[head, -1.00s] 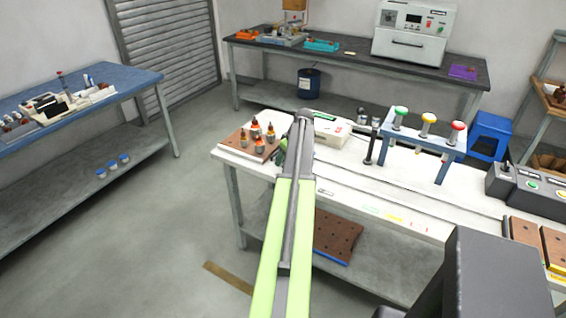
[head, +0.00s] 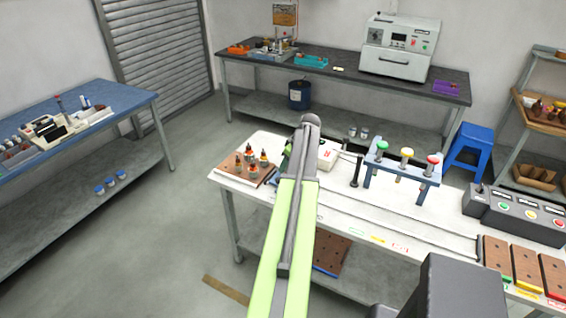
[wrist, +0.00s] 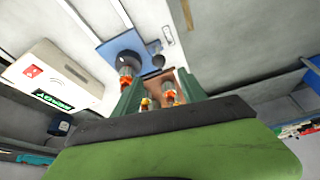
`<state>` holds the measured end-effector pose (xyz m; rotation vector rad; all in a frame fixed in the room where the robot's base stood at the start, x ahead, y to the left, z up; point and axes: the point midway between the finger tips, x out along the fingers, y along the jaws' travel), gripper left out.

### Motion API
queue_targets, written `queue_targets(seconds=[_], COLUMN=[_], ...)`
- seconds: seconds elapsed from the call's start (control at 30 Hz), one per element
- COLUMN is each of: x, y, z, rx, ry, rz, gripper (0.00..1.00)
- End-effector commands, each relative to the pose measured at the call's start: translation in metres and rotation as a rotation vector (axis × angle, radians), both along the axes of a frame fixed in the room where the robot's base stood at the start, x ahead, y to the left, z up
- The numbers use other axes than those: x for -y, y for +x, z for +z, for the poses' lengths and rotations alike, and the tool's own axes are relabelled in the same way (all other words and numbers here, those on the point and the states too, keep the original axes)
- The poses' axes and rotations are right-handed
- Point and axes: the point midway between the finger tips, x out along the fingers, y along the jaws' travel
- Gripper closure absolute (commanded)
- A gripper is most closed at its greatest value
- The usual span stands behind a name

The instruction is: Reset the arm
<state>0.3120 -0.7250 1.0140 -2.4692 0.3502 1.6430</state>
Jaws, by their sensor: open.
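My arm reaches out over the white workbench (head: 420,217) in the head view. My gripper (head: 289,155) is at its far end, mostly hidden behind the arm, just right of a brown board (head: 230,170). Several armatures with orange-red tops (head: 263,158) stand upright on that board. In the wrist view my gripper (wrist: 158,88) shows two dark green fingers spread apart. Armatures with orange parts (wrist: 168,92) show in and beyond the gap. I see nothing held, and cannot tell whether a finger touches an armature.
A white device (head: 325,155) stands close right of my gripper. Further right are a blue stand with coloured knobs (head: 404,172), a control box (head: 515,212) and brown boards (head: 527,268). A blue-topped table (head: 130,103) stands left, with free floor between.

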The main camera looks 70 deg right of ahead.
Motion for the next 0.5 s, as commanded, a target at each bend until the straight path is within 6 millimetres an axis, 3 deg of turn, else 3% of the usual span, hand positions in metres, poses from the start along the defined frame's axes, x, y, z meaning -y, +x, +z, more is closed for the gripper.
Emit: queue_targets(seconds=[0.03, 0.1, 0.5], x=[-0.0016, -0.0023, -0.0025], y=[-0.0028, -0.0048, -0.0052], z=[0.0145, 0.0177, 0.0154], rx=[0.000, 0.000, 0.000], ry=[0.000, 0.001, 0.001], rz=[0.000, 0.000, 0.001], gripper=[0.51, 0.51, 0.51])
